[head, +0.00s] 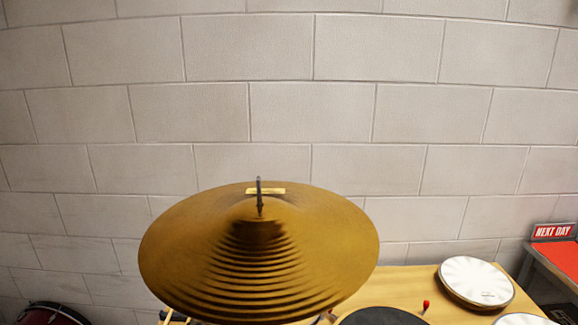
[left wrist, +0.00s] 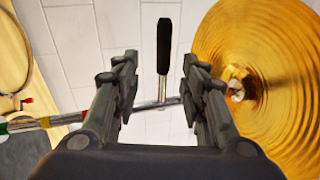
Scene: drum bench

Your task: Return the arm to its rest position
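My left gripper (left wrist: 158,65) is open in the left wrist view, with a wide gap between its two dark fingers. A black handle (left wrist: 164,45) on a metal rod (left wrist: 148,105) shows in and beyond that gap, and neither finger appears to close on it. A gold cymbal (left wrist: 255,70) lies to the right of the fingers in that view. The cymbal (head: 260,265) also fills the lower middle of the head view. Neither gripper shows in the head view, and my right gripper is in neither view.
A wooden bench (head: 400,284) carries a white-topped drum (head: 475,281) and a dark round pad (head: 380,317). A red-topped surface (head: 560,262) with a NEXT DAY sign (head: 553,231) is at the right. A red drum (head: 48,313) is low left. The block wall (head: 310,105) is bare.

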